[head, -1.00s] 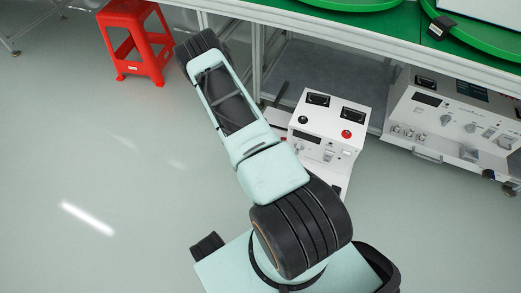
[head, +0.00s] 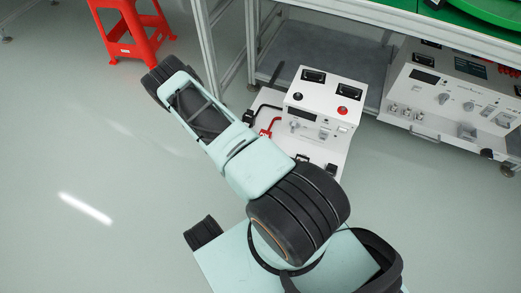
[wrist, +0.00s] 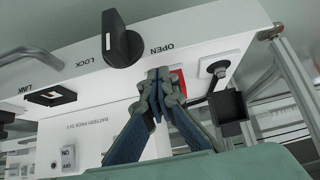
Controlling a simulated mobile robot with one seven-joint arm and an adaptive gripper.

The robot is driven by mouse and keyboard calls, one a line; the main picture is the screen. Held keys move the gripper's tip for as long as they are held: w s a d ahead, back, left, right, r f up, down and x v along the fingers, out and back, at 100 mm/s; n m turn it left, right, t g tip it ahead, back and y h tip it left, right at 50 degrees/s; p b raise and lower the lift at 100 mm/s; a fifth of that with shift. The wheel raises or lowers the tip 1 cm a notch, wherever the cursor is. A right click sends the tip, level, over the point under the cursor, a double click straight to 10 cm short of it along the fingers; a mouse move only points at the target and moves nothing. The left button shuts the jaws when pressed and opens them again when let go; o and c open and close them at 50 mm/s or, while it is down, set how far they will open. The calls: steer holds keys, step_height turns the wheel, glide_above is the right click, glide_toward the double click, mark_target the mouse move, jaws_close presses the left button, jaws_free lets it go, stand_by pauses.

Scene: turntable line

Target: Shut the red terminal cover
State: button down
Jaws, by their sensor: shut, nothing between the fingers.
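In the wrist view my gripper (wrist: 160,78) is shut and empty, its blue-grey fingertips close together before a white panel. A red part (wrist: 179,82), apparently the red terminal cover, shows just right of and partly behind the fingertips. Whether they touch it, and how far open it is, I cannot tell. A black knob (wrist: 119,42) sits left of the fingertips, between the words LOCK and OPEN. In the head view a red bent piece (head: 270,127) shows at the left of the white unit (head: 325,97); I cannot tell if it is the cover. My arm hides the gripper there.
A black-rimmed terminal post (wrist: 217,69) and a dark square block (wrist: 228,105) are right of my gripper. A metal handle (wrist: 32,55) is at left. In the head view, a red stool (head: 130,30) stands upper left and a second white instrument (head: 455,95) at right. Left floor is clear.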

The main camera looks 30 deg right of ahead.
steer(key=shift+f, duration=0.6)
steer(key=shift+r, duration=0.1)
steer(key=shift+d, duration=0.1)
